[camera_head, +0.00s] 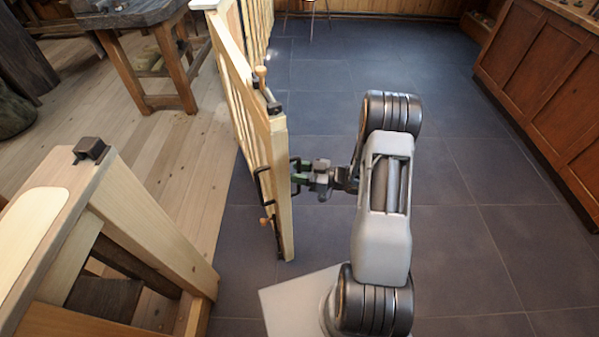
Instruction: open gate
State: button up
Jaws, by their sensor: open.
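The wooden gate (243,100) stands swung open in the head view, its free end edge toward me and its length running away to the upper left. A dark latch (273,108) and a small wooden knob (260,74) sit near its top. Dark metal fittings (264,200) show on its left side. My gripper (296,177) is open, with its fingertips close to the right side of the gate's end post. I cannot tell whether the fingers touch the post.
A wooden post and railing (150,215) with a dark catch (90,150) stand at the lower left. A workbench (150,50) stands on the plank floor beyond the gap. Wooden cabinets (545,80) line the right. The dark tiled floor (470,190) is clear.

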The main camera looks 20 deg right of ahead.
jog(key=shift+c, duration=0.3)
grip_shut()
